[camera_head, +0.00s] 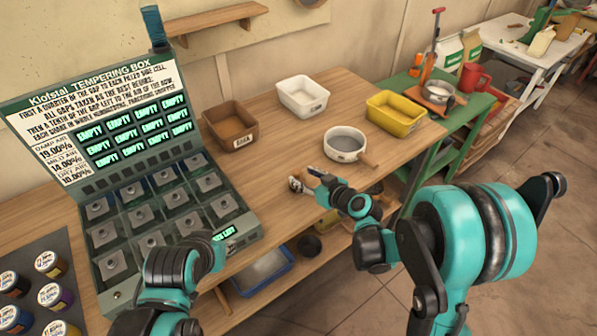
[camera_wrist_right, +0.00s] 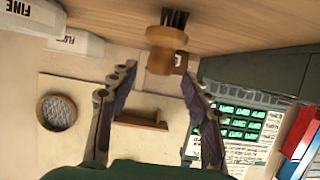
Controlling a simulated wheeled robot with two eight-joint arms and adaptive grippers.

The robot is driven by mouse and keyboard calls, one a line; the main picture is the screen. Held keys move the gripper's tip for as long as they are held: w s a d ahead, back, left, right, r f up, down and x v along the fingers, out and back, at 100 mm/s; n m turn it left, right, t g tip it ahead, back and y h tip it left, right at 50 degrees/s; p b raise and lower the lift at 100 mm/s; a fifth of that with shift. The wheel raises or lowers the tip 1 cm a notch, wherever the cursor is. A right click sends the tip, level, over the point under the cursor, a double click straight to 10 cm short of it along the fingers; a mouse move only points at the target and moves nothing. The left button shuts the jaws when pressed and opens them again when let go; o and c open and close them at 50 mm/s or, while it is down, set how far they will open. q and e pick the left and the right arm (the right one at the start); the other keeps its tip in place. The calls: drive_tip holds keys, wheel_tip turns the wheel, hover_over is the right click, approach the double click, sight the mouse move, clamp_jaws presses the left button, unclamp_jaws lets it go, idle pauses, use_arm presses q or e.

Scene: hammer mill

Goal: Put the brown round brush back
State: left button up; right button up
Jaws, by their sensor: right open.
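The brown round brush (camera_wrist_right: 165,42) shows at the top centre of the right wrist view. Dark bristles point toward the wooden table and its round brown body faces the gap between my fingers. My right gripper (camera_wrist_right: 155,68) is open, with one finger on each side of that gap; no contact with the brush is visible. In the head view my right gripper (camera_head: 307,180) is low over the table, in front of the white round bowl. I cannot clearly make out the brush there. My left gripper (camera_head: 229,236) is at the tempering box's front right corner; its jaws are unclear.
The tempering box (camera_head: 95,125) stands on the left of the table. A brown bin (camera_head: 231,140), a white bin (camera_head: 303,107) and a yellow bin (camera_head: 395,127) stand along the back. A white round bowl (camera_head: 345,155) is nearby. Bare table (camera_head: 275,165) lies between them.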

drive_tip(key=s+d+r+m+g+h, duration=0.1)
drive_tip(key=s+d+r+m+h, duration=0.1)
drive_tip(key=s+d, duration=0.3)
drive_tip(key=s+d+r+m+g+h+p, duration=0.1)
drive_tip(key=s+d, duration=0.4)
drive_tip(key=s, duration=0.6)
drive_tip(key=s+d+r+m+g+h+p, duration=0.1)
drive_tip(key=s+d+r+m+h, duration=0.3)
drive_tip(key=s, duration=0.5)
drive_tip(key=shift+d+r+g+h, duration=0.2)
drive_tip(key=shift+d+g+h, duration=0.3)
drive_tip(key=shift+d, duration=0.3)
drive_tip(key=shift+s, duration=0.1)
